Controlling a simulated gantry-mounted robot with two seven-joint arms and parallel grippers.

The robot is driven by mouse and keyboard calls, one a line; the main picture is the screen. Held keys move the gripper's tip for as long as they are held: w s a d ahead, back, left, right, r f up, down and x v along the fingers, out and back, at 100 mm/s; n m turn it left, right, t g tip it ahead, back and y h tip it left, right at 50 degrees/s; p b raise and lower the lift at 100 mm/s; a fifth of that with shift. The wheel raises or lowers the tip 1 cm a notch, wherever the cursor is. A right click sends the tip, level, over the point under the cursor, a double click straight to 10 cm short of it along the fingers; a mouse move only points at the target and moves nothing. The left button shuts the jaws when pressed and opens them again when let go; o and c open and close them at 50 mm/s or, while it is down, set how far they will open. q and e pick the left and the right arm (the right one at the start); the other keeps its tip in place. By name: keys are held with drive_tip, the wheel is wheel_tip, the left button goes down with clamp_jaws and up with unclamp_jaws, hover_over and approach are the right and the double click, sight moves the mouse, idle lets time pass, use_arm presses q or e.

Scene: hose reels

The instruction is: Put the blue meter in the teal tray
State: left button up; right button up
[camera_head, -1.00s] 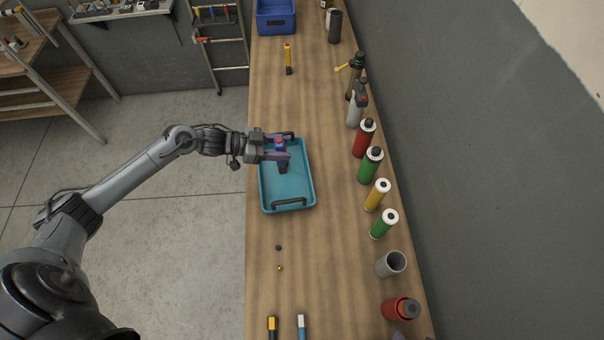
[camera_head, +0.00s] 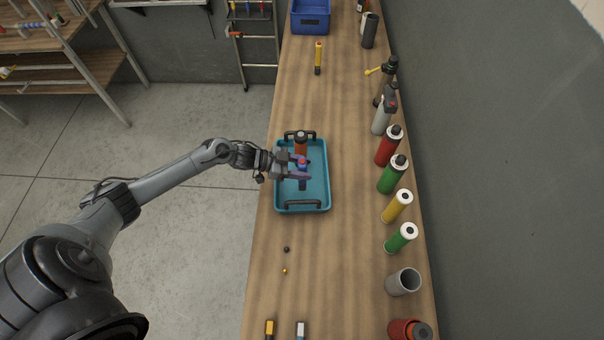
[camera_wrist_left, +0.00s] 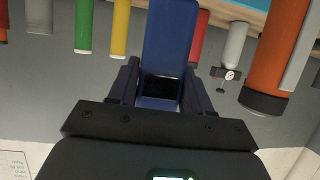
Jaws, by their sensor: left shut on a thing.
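The teal tray (camera_head: 322,200) lies on the workbench with a dark handle at each end. My left gripper (camera_head: 306,167) is over the tray, its fingers pointing right across it. It is shut on the blue meter (camera_head: 302,165), which shows a red spot on top. In the left wrist view the blue meter (camera_wrist_left: 168,45) sits between the two fingers, with a dark panel near its base. How far it is above the tray floor I cannot tell. My right gripper is not in view.
An orange cylinder with a dark end (camera_head: 300,142) is at the tray's far end, beside the gripper. Several bottles, such as a red one (camera_head: 388,150), line the wall side. A blue bin (camera_head: 311,18) stands far back. Bench space in front of the tray is mostly clear.

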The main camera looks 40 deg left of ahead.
use_arm(q)
wheel_tip(320, 180, down, 4)
drive_tip(key=shift+f, duration=0.1)
idle(0.4)
drive_tip(key=shift+f, duration=0.2)
drive_tip(key=o, duration=1.1)
drive_tip(key=shift+r, duration=0.2)
